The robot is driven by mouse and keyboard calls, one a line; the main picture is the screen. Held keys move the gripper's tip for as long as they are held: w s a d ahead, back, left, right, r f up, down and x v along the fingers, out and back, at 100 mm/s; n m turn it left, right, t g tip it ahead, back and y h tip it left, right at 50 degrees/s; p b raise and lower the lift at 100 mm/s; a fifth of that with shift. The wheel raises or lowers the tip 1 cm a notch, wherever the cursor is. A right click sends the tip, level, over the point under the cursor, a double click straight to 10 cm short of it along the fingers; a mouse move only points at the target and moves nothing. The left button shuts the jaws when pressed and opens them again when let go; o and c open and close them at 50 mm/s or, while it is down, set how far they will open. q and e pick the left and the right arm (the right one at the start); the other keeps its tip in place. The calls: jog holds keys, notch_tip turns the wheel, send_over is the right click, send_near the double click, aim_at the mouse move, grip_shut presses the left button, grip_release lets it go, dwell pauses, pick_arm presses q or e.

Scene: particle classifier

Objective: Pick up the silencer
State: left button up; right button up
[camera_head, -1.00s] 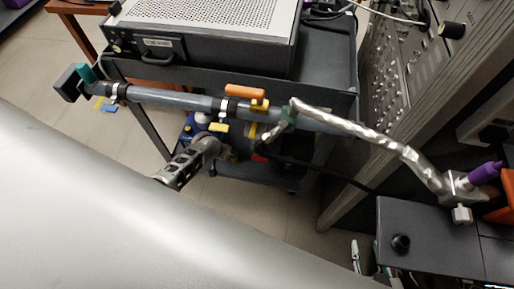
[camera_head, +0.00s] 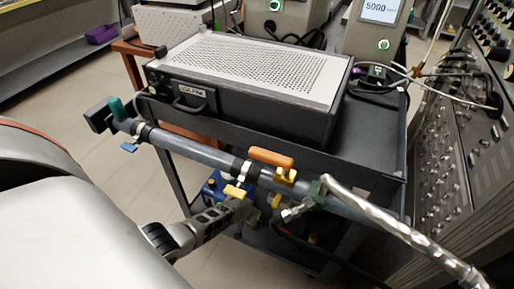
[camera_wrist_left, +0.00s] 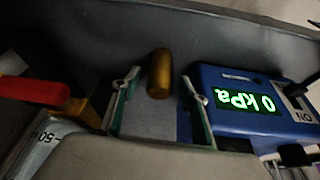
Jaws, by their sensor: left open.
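The silencer appears to be the small brass-coloured cylinder (camera_wrist_left: 159,74) in the left wrist view. It stands in the dark grey tray, between and just beyond my left gripper's fingertips. My left gripper (camera_wrist_left: 160,84) is open, one finger on each side of the cylinder in the picture. I cannot tell whether they touch it. In the head view my left gripper (camera_head: 240,208) is under the grey pipe, and the silencer cannot be made out there. My right gripper is in neither view.
A blue pressure gauge reading 0 kPa (camera_wrist_left: 238,102) sits close on the right in the wrist view. The grey pipe (camera_head: 196,151) with an orange valve handle (camera_head: 271,158) crosses above my gripper. A metal hose (camera_head: 390,231) runs right. The perforated box (camera_head: 250,75) tops the cart.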

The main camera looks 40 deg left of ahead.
pick_arm(q)
jog(key=shift+w, duration=0.2)
grip_shut()
jog(key=shift+r, duration=0.1)
